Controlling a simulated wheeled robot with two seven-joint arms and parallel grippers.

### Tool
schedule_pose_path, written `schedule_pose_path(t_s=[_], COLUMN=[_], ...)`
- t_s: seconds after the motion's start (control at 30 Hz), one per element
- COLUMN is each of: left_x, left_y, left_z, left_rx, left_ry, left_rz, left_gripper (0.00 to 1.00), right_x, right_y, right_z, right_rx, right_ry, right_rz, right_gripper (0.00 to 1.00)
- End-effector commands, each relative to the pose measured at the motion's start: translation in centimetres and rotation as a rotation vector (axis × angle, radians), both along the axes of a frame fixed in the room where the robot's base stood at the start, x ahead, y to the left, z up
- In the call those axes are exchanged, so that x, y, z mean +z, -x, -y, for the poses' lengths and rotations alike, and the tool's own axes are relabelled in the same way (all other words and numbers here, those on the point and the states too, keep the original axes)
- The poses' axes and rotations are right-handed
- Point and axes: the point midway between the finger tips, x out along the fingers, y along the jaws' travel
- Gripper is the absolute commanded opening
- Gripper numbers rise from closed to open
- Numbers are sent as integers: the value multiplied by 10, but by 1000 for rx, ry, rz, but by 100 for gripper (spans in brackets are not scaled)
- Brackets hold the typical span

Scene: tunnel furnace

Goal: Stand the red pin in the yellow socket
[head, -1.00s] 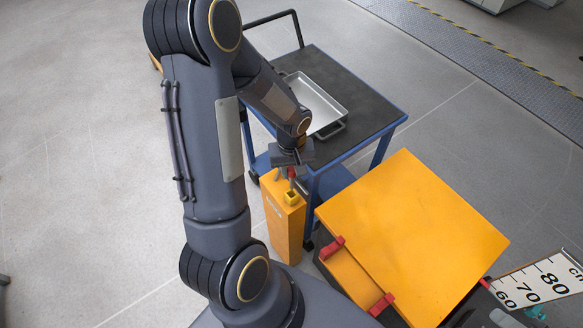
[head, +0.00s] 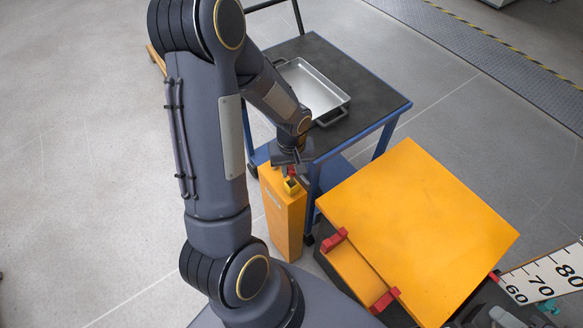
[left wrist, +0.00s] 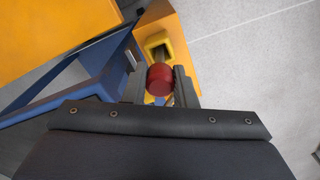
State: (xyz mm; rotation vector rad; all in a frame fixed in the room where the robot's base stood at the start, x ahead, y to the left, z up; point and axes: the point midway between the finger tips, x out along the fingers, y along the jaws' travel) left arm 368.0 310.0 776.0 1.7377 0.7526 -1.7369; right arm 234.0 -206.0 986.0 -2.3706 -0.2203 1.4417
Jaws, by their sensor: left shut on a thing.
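The yellow socket (head: 291,187) sits on top of an orange post (head: 284,222) beside the blue trolley. My left gripper (head: 289,173) is just above the socket, shut on the red pin (head: 292,171). In the left wrist view the red pin (left wrist: 160,82) shows its round end between the two fingers of the left gripper (left wrist: 161,86). The yellow socket (left wrist: 157,42) lies beyond the pin there, with part of its dark opening showing. My right gripper is not in view.
A blue trolley with a dark top (head: 362,117) carries a metal tray (head: 310,88) behind the post. A large orange panel (head: 425,225) with red clamps (head: 334,240) stands to the right. A numbered scale board (head: 545,277) is at lower right. Floor on the left is clear.

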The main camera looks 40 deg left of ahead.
Motion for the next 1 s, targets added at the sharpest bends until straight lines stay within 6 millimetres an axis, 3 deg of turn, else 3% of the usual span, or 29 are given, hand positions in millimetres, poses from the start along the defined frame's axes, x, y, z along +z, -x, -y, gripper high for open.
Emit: schedule_pose_path(t_s=[0.03,0.07,0.27,0.57,1.0], left_x=[0,0,0,3,69], left_y=[0,0,0,0,-1], left_z=[0,0,0,0,0], left_rx=[0,0,0,1,0], left_ry=[0,0,0,0,-1], left_rz=[0,0,0,1,5], left_gripper=[0,26,50,50,50], right_x=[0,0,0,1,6], right_y=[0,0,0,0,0], right_z=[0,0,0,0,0], right_rx=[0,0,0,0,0], right_ry=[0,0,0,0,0], right_rz=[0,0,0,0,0], right_gripper=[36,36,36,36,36])
